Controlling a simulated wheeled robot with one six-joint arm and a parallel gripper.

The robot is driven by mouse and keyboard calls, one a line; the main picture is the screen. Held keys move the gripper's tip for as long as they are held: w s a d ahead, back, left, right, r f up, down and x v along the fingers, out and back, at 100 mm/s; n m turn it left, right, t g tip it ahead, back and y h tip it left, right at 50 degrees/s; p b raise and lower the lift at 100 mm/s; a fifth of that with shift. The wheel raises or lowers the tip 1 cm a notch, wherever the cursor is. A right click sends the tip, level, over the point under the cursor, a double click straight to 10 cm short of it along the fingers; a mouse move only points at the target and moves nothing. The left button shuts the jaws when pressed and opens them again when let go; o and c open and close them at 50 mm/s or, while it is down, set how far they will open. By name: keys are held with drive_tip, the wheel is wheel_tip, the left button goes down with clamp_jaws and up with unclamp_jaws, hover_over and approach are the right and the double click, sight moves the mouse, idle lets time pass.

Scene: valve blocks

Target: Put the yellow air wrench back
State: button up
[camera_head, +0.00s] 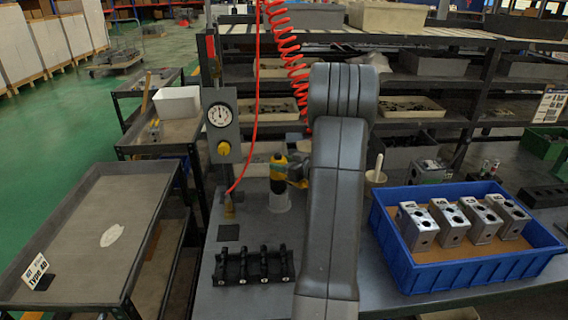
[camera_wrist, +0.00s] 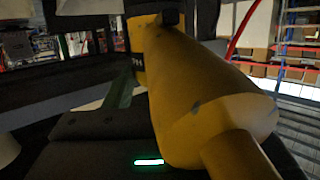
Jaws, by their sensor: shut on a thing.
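The yellow air wrench (camera_head: 279,172) is in the middle of the head view, upright, with a yellow top and a dark band. It is directly above a light grey round holder (camera_head: 280,202) on the bench; I cannot tell if it is fully seated. Its yellow body (camera_wrist: 195,95) fills much of the wrist view. My gripper (camera_wrist: 150,140) is shut on the wrench, its dark body showing a small green light. In the head view my arm hides most of the gripper, and the fingertips are not clear.
A blue bin (camera_head: 470,268) with several metal valve blocks (camera_head: 450,222) is at the right. A black rack (camera_head: 253,266) lies at the bench front. A gauge post (camera_head: 222,130) stands left of the wrench, and a red coiled hose (camera_head: 288,60) hangs above. A grey cart (camera_head: 105,225) is at left.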

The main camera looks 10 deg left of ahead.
drive_tip(key=shift+f+b, duration=0.4)
drive_tip(key=shift+f, duration=0.15)
idle(0.4)
drive_tip(key=o, duration=1.5)
drive_tip(key=shift+s+f, duration=0.1)
drive_tip(key=shift+f, duration=0.1)
drive_tip(key=v, duration=1.3)
drive_tip(key=shift+s+d+r+b, duration=0.15)
drive_tip(key=shift+d+r+b, duration=0.05)
drive_tip(key=shift+d+b, duration=0.2)
drive_tip(key=x, duration=1.4)
drive_tip(key=shift+s+p, duration=0.1)
drive_tip(key=shift+p, duration=0.3)
drive_tip(key=shift+r, duration=0.15)
